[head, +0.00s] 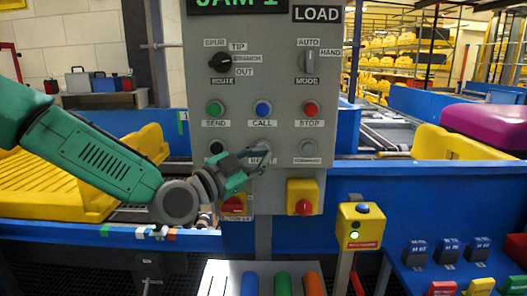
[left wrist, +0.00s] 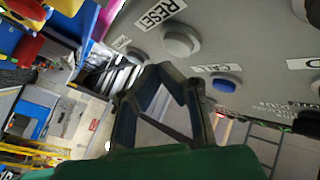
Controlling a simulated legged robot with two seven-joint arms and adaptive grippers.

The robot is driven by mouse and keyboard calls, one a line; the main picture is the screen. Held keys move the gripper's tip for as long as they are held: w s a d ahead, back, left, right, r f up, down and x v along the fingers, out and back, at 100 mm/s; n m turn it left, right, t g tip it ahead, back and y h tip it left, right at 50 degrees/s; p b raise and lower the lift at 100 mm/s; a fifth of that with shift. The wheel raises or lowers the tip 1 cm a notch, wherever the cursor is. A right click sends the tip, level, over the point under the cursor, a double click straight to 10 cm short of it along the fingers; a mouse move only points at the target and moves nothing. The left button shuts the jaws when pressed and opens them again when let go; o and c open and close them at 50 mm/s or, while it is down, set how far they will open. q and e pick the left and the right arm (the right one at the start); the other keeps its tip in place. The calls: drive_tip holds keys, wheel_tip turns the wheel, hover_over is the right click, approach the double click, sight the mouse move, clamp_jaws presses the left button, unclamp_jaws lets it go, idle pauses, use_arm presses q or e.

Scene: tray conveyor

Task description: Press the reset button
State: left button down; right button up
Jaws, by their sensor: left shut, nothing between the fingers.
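The reset button (left wrist: 181,40) is a round pale grey cap beside its RESET label (left wrist: 160,12) in the left wrist view. In the head view the reset button (head: 263,146) sits below the blue CALL button (head: 263,108) on the grey panel (head: 338,70), partly hidden by my gripper. My left gripper (head: 265,157) is shut and empty, its tip in front of the button and its label. In the left wrist view its dark fingers (left wrist: 163,74) point at the panel just below the reset cap. I cannot tell whether they touch. My right gripper is out of view.
A green SEND button (head: 215,108) and red STOP button (head: 310,108) flank CALL. A black button (head: 216,147) and a grey button (head: 308,147) flank reset. Blue conveyor sides (head: 420,185) run behind.

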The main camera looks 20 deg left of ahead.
use_arm(q)
drive_tip(key=shift+a, duration=0.1)
drive_tip(key=shift+w+a, duration=0.25)
drive_tip(key=shift+w, duration=0.05)
drive_tip(key=shift+d+r, duration=0.1)
drive_tip(key=shift+d, duration=0.05)
drive_tip(key=shift+w+a, duration=0.25)
drive_tip(key=shift+w, duration=0.25)
idle(0.7)
drive_tip(key=shift+s+d, duration=0.45)
drive_tip(key=shift+s, duration=0.4)
